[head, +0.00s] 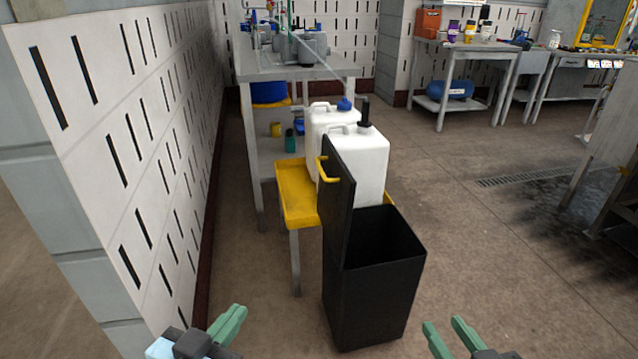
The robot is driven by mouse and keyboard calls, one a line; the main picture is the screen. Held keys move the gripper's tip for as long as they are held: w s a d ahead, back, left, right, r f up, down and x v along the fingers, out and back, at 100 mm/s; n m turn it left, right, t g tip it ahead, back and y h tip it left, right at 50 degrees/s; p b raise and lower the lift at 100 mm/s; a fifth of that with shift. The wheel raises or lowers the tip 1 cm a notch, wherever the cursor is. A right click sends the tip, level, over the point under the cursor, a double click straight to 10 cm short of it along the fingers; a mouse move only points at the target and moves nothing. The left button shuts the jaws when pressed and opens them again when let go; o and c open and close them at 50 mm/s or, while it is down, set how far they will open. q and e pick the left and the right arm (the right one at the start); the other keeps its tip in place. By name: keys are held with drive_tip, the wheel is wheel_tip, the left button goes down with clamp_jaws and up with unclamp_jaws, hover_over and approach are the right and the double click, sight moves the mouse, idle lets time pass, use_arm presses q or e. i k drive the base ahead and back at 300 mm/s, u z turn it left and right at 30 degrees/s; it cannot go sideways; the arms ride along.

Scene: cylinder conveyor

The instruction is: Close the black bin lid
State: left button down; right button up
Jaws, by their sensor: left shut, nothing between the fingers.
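The black bin (372,300) stands on the floor in the middle of the head view, its top open and its dark inside showing. Its black lid (337,205) stands upright along the bin's left edge. A yellow handle (326,172) sits on the lid's left face, near the top. My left gripper (239,309) is at the bottom, left of the bin and apart from it, with its green fingers together and empty. My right gripper (444,324) is at the bottom, right of the bin and apart from it, with its green fingers spread and nothing between them.
A slotted wall (130,140) runs along the left. A workbench (295,73) stands further back. The floor right of the bin is clear.

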sight(337, 186)
drive_tip(key=z, duration=0.95)
drive_tip(key=i, duration=0.7)
drive_tip(key=u, duration=1.55)
drive_tip(key=i, duration=0.5)
